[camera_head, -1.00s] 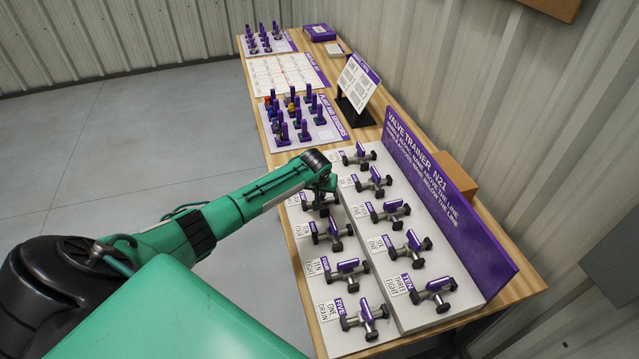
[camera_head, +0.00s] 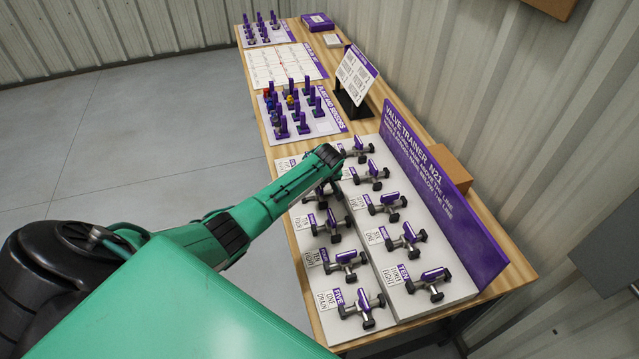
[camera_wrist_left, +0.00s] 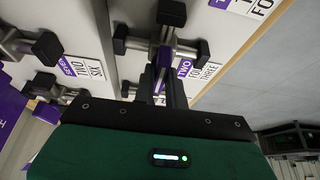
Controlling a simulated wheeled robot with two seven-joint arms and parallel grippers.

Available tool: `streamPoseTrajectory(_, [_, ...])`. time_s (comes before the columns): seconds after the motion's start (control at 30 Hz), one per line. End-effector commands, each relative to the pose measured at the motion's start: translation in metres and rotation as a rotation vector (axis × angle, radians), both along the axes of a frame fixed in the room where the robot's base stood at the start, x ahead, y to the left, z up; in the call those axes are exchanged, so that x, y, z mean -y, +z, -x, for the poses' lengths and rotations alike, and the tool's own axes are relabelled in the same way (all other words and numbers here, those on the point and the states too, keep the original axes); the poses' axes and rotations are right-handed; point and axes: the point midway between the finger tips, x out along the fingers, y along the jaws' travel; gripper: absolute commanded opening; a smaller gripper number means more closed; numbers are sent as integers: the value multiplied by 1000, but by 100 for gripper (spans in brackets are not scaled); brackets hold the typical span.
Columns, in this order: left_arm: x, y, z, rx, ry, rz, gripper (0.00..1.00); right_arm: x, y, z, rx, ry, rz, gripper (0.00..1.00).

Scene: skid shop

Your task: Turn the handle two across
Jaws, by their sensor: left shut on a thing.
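Valve two is beside a purple label reading TWO (camera_wrist_left: 184,68) in the left wrist view. Its purple handle (camera_wrist_left: 163,57) shows between the fingers of my left gripper (camera_wrist_left: 164,84), which is shut on it. In the head view, valve two (camera_head: 318,194) is in the front row of the valve board, mostly hidden under my left wrist. I cannot tell the handle's exact angle, since the fingers cover much of it. My right gripper is in neither view.
Valve three (camera_head: 328,225) stands nearest in the same row, with more valves toward the front. A second valve row runs on the raised step behind, before the purple sign board (camera_head: 435,190). Small purple-handled parts stand on a panel (camera_head: 322,122) beyond.

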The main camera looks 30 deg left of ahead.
Motion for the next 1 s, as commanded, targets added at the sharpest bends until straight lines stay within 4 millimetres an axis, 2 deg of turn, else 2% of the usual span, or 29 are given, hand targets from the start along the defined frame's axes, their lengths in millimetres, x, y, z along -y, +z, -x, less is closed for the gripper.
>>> streamPoseTrajectory(0.27, [-1, 1, -1, 2, 3, -1, 0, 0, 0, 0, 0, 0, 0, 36])
streamPoseTrajectory(0.3, [-1, 1, -1, 2, 2, -1, 15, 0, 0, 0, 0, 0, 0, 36])
streamPoseTrajectory(0.4, [-1, 1, -1, 3, 1, 0, 34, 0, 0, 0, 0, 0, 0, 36])
streamPoseTrajectory(0.77, [1, 2, 0, 2, -1, 0, 35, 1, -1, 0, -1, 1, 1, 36])
streamPoseTrajectory(1.0, [7, 23, 6, 4, -2, 1, 35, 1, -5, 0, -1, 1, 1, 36])
